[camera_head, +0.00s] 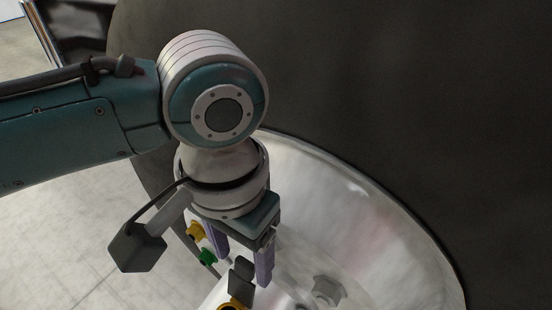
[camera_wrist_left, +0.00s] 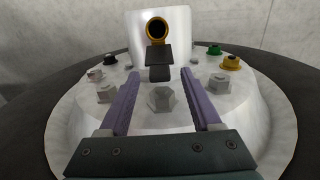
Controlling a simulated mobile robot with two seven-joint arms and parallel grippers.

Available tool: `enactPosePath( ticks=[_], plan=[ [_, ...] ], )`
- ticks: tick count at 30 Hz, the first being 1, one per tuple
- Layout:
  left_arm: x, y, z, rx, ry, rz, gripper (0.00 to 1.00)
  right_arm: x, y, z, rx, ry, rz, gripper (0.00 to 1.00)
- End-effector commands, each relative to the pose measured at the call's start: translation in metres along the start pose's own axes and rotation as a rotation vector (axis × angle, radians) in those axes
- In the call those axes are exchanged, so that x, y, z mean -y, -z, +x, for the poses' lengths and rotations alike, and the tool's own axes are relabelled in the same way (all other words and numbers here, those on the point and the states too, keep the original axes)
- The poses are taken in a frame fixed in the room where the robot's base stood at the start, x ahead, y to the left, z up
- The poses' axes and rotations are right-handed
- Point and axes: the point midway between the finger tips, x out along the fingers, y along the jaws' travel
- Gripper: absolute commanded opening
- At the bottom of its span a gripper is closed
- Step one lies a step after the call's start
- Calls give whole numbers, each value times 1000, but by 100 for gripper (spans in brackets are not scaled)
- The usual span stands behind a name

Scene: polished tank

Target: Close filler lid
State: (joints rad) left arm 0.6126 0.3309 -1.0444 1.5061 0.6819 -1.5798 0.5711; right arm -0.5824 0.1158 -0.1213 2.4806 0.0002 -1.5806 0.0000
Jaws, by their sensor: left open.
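My left gripper (camera_head: 243,271) points down at the domed metal cover of the tank, its two purple fingers spread apart. In the left wrist view the gripper (camera_wrist_left: 160,74) is open, with a dark block-like handle (camera_wrist_left: 158,66) showing between the fingertips. I cannot tell whether they touch it. Behind the handle stands a pale upright plate, which looks like the filler lid (camera_wrist_left: 182,35), with a yellow-ringed dark opening (camera_wrist_left: 157,31) in front of it. The handle (camera_head: 241,275) and the yellow ring (camera_head: 232,305) also show at the bottom of the head view, partly cut off.
The shiny dome (camera_wrist_left: 70,130) carries a grey hex bolt (camera_wrist_left: 161,97) between the fingers and several bolts around. Green (camera_wrist_left: 214,50) and yellow (camera_wrist_left: 231,62) fittings stand at right in the wrist view. The dark tank wall (camera_head: 430,100) fills the head view's right.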

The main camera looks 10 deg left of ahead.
Motion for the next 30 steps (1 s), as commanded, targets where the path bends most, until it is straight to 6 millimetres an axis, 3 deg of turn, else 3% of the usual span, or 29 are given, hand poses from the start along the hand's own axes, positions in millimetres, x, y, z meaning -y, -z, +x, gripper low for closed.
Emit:
enactPosePath(
  ticks=[10,27,30],
  plan=[
    [0,0,6,0,0,1,65,0,-1,2,0,-1,0,100],
    [0,0,6,0,1,1,2,-2,0,3,-1,-7,-6,100],
    [0,0,6,0,1,1,0,-2,0,3,-1,-7,-6,100]
  ],
)
